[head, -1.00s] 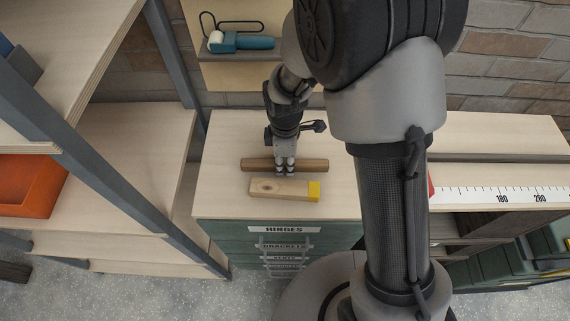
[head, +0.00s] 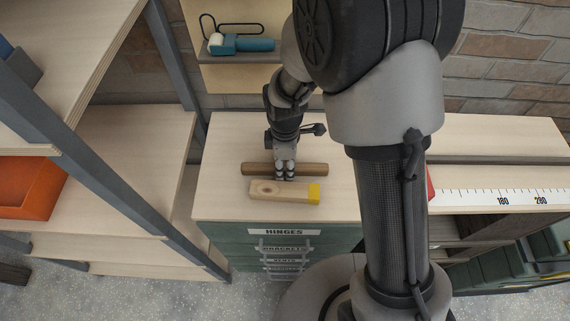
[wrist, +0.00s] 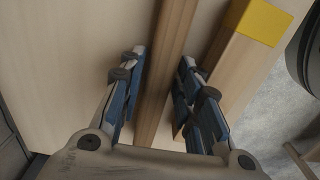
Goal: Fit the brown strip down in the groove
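The brown strip (head: 255,169) lies on the pale bench top (head: 225,140), running left to right behind a light wood block (head: 280,190) with a yellow end. My gripper (head: 285,176) points down at the middle of the strip. In the wrist view the strip (wrist: 174,40) runs between the two blue fingers of my gripper (wrist: 163,62). The fingers stand apart, with a visible gap between the left finger and the strip. The right finger is close to the strip; I cannot tell whether it touches.
Drawers labelled HINGES (head: 284,232) are under the bench. A shelf rack with an orange bin (head: 25,190) stands left. A white ruler (head: 500,196) lies right. The bench's left part is clear.

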